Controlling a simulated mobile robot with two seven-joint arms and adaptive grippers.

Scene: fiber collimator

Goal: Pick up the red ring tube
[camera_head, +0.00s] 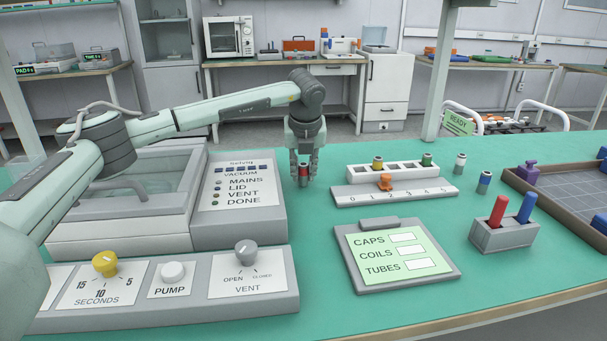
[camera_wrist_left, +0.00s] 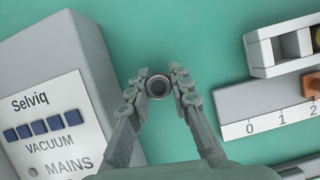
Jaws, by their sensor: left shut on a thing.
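The red ring tube is a small dark tube with a red band (camera_head: 304,171), standing upright on the green table just right of the vacuum box. In the left wrist view its round open top (camera_wrist_left: 158,87) shows between the fingers. My left gripper (camera_head: 304,169) points straight down and is shut on the tube, with a finger on each side. It also shows in the left wrist view (camera_wrist_left: 160,88). Whether the tube's base touches the table cannot be told. My right gripper is in neither view.
The vacuum box (camera_head: 236,225) stands close on the left. A white rack (camera_head: 399,171) with a numbered scale (camera_head: 345,197) lies to the right. Two banded tubes (camera_head: 460,163) (camera_head: 483,182) stand farther right. A clipboard (camera_head: 368,277) lies in front. Green table is clear behind my gripper.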

